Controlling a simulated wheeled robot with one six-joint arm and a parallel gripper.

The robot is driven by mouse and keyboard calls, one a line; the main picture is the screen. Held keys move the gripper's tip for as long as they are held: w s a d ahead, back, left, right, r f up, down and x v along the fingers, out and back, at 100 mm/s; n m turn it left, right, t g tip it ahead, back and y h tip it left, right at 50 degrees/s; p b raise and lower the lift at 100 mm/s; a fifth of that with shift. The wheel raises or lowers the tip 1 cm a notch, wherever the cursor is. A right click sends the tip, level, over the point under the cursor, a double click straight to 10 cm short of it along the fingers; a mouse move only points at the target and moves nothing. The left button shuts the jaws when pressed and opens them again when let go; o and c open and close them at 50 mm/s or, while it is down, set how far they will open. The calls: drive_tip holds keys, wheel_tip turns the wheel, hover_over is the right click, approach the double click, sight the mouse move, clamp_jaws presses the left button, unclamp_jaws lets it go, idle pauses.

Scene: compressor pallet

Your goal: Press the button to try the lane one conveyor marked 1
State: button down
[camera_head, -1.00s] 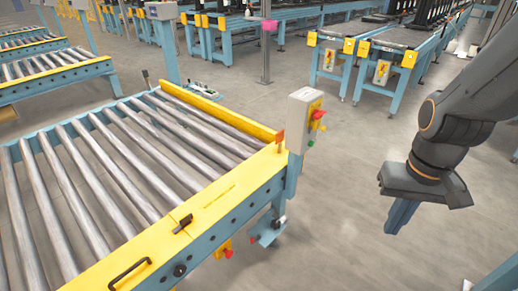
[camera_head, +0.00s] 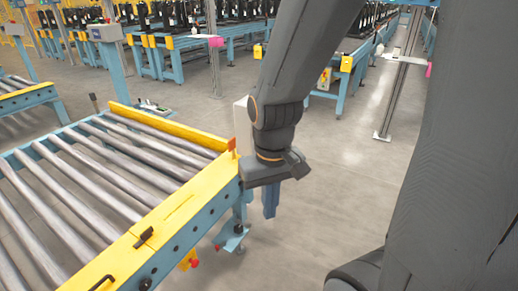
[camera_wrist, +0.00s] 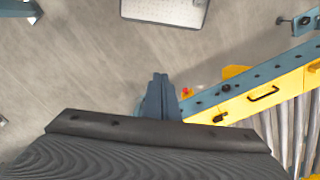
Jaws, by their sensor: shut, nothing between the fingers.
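The roller conveyor (camera_head: 185,214) with yellow and blue rails fills the left of the head view; its frame also shows at the right of the wrist view (camera_wrist: 262,97). No number 1 is readable. My gripper (camera_head: 270,212) points down just right of that corner, its blue fingers shut and empty. In the wrist view, the closed fingers (camera_wrist: 158,82) are over bare floor, left of the rail.
A small yellow unit with a red knob (camera_head: 194,263) hangs under the conveyor's near side. A pink-marked post (camera_head: 216,42) stands behind. More conveyors (camera_head: 170,62) line the back. Open grey floor lies right of the conveyor.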

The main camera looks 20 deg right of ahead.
drive_tip(key=w+d+f+m+t+b, duration=0.1)
drive_tip(key=w+d+f+t+b, duration=0.3)
drive_tip(key=w, duration=0.6)
drive_tip(key=w+d+f+m+t+h+b, duration=0.1)
drive_tip(key=w+d+f+m+t+b, duration=0.1)
drive_tip(key=w+d+f+b, duration=0.5)
drive_tip(key=w+d+f+m+t+b, duration=0.1)
drive_tip(key=w+d+f+t+b, duration=0.15)
drive_tip(key=w, duration=0.95)
drive_tip(key=w+d+f+m+t+h+b, duration=0.1)
drive_tip(key=w+d+f+m+t+b, duration=0.3)
drive_tip(key=w+d+t+b, duration=0.6)
drive_tip(key=w+d+f+b, duration=0.1)
drive_tip(key=d+f+b, duration=0.1)
drive_tip(key=d+b, duration=0.1)
drive_tip(key=shift+f+m+t, duration=0.25)
drive_tip(key=shift+m+t, duration=0.1)
drive_tip(key=shift+m, duration=0.05)
drive_tip(key=shift+a, duration=0.1)
drive_tip(key=w+a+b, duration=0.2)
drive_tip(key=w+a, duration=0.3)
drive_tip(key=w, duration=0.2)
drive_tip(key=shift+a, duration=0.15)
drive_tip(key=shift+w+a, duration=0.25)
